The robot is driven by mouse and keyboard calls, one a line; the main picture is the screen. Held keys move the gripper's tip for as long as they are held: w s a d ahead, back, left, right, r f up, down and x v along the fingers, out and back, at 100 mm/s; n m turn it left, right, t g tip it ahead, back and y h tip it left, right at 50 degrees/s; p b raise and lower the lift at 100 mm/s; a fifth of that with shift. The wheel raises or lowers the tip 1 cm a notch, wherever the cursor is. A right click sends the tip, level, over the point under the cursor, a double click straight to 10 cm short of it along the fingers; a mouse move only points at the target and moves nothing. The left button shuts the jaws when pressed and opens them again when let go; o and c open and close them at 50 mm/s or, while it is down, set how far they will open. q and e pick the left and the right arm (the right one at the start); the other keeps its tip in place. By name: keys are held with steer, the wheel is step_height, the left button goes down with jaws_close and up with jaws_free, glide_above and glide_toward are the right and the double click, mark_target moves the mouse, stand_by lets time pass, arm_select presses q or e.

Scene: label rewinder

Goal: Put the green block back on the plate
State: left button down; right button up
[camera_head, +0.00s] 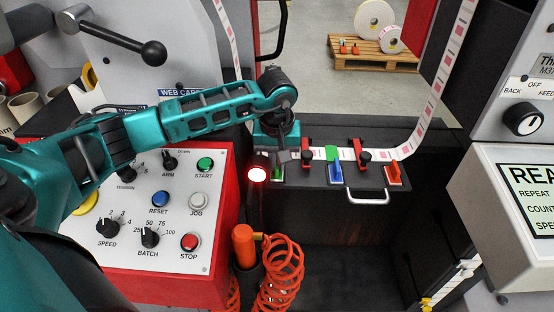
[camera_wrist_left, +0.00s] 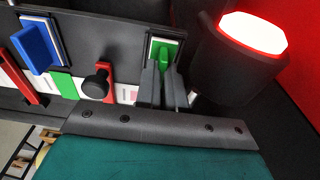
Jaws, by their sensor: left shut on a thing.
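The green block (camera_head: 278,174) is at the left end of the dark plate (camera_head: 312,178), partly hidden by my left gripper (camera_head: 283,158) in the head view. In the left wrist view the green block (camera_wrist_left: 166,48) lies within a white-edged square on the plate (camera_wrist_left: 120,30). My left gripper's fingers (camera_wrist_left: 163,75) are shut on its near part. Whether the block rests fully on the plate I cannot tell. My right gripper is not in view.
Red clamps with black knobs (camera_head: 307,158) stand along the label strip (camera_head: 408,148). A lit red lamp (camera_head: 257,174) is close left of the gripper; a coiled orange hose (camera_head: 280,275) hangs below.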

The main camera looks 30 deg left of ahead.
arm_select(q)
steer(key=c, duration=1.2)
jaws_free()
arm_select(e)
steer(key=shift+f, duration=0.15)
arm_select(q)
steer(key=shift+o, duration=0.2)
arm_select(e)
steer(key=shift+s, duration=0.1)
arm_select(q)
steer(key=shift+r, duration=0.25)
steer(key=r, duration=0.7)
steer(key=shift+s+d+p, duration=0.2)
steer(key=shift+s+p, duration=0.15)
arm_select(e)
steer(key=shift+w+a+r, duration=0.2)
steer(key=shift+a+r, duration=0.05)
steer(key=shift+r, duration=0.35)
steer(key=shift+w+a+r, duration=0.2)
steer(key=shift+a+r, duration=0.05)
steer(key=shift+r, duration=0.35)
arm_select(q)
steer(key=shift+d, duration=0.1)
